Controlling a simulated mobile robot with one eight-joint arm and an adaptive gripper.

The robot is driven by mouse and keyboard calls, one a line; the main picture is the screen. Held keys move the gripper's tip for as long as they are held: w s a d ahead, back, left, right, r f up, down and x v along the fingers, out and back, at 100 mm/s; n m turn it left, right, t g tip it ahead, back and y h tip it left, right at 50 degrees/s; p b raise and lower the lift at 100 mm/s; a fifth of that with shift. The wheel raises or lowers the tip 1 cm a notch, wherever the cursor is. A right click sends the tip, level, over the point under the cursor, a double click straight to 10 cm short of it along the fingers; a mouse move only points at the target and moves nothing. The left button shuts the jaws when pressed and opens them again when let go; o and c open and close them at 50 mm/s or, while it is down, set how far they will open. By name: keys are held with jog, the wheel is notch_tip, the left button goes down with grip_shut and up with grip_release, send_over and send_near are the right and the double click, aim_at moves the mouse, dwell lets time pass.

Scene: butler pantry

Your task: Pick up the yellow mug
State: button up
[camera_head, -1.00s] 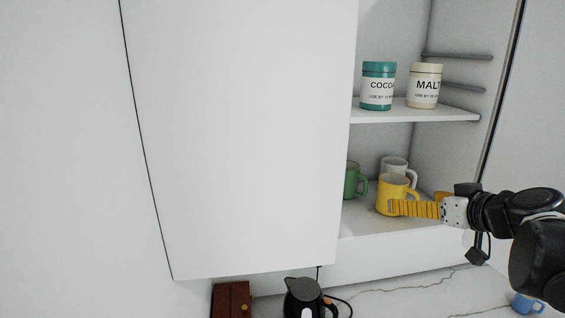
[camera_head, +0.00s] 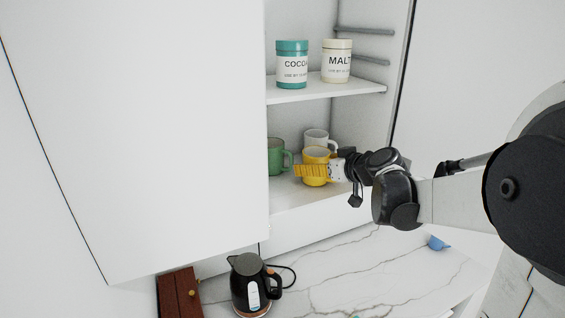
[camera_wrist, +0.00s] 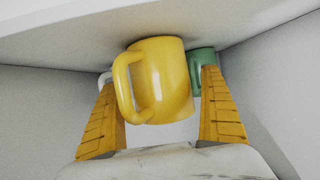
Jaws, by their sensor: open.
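The yellow mug (camera_head: 315,155) stands on the lower cabinet shelf. In the wrist view the yellow mug (camera_wrist: 165,82) fills the middle, its handle toward the left finger. My gripper (camera_head: 312,172) is at the mug, its yellow ridged fingers partly covering it in the head view. In the wrist view my gripper (camera_wrist: 160,112) is open, one finger on each side of the mug, with gaps showing. I cannot tell how far the mug reaches in between the fingers.
A green mug (camera_head: 275,158) stands left of the yellow mug and a white mug (camera_head: 316,137) behind it. Cocoa (camera_head: 292,66) and malt (camera_head: 337,62) jars stand on the shelf above (camera_head: 310,92). A kettle (camera_head: 250,280), a wooden box (camera_head: 179,292) and a blue object (camera_head: 437,243) are below.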

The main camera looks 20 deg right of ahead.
jog(key=shift+s, duration=0.2)
jog(key=shift+a+r, duration=0.1)
jog(key=shift+c, duration=1.3)
jog(key=c, duration=1.3)
